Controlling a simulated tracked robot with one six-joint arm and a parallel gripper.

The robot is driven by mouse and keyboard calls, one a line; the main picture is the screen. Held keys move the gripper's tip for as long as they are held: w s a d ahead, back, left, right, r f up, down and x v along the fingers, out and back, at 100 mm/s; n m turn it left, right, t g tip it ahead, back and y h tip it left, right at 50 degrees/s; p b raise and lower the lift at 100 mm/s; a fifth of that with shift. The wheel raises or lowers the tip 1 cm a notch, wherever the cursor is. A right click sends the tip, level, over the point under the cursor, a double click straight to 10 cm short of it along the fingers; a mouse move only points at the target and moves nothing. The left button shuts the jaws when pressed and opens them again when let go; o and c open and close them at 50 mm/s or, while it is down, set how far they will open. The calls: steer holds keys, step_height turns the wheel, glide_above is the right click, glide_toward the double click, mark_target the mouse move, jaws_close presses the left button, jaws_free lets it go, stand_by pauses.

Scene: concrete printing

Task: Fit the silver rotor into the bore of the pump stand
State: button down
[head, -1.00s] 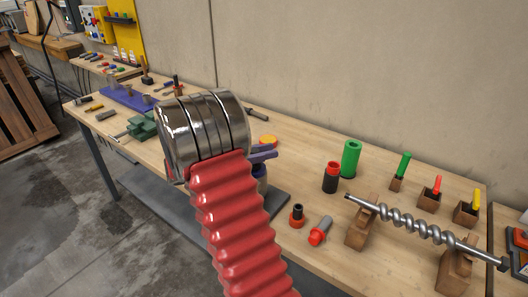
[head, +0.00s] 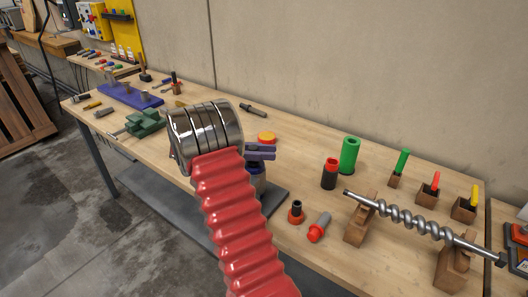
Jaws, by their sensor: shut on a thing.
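The silver rotor (head: 407,221), a long helical shaft, lies across two wooden cradle blocks at the right of the bench. What looks like the pump stand (head: 259,174), a grey-blue upright body with purple parts at its top, stands near the middle. My arm partly covers it, and I cannot see its bore. My arm, with its silver end and red ribbed sleeve, fills the centre. My gripper and anything in it are hidden behind the arm. No part of the gripper can be made out at the rotor.
Right of the stand are a green cylinder (head: 350,154), a red-and-black cylinder (head: 330,173) and a grey-and-red plug (head: 319,227). Small coloured-handled tools stand in wooden blocks behind the rotor. A green vise (head: 147,122) and purple rack (head: 131,95) are at left. The wall closes the back.

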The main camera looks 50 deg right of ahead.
steer(key=shift+s+f, duration=0.1)
steer(key=shift+s, duration=0.05)
steer(key=c, duration=1.5)
jaws_free()
steer(key=shift+o, duration=0.2)
steer(key=shift+w+d+n+t+h, duration=0.2)
steer(key=shift+n+t+h, duration=0.7)
steer(key=shift+t, duration=0.1)
steer(key=shift+w+d+n+t+h, duration=0.15)
steer(key=shift+w+n+t+h, duration=0.1)
steer(key=shift+n+t+h, duration=0.7)
steer(key=shift+w+d+n+t+h, duration=0.2)
steer(key=shift+n+t+h, duration=0.6)
steer(key=shift+t, duration=0.25)
steer(key=shift+w+d+n+t+h, duration=0.1)
steer(key=shift+w+n+t+h, duration=0.25)
steer(key=shift+n+t, duration=0.7)
steer(key=shift+w+d+n+t+h, duration=0.1)
steer(key=shift+n+t+h, duration=0.4)
steer(key=shift+t, duration=1)
steer(key=shift+w+d+n+t+h, duration=0.1)
steer(key=shift+w+n+t+h, duration=0.2)
steer(key=shift+n+t, duration=0.8)
steer(key=shift+t, duration=0.45)
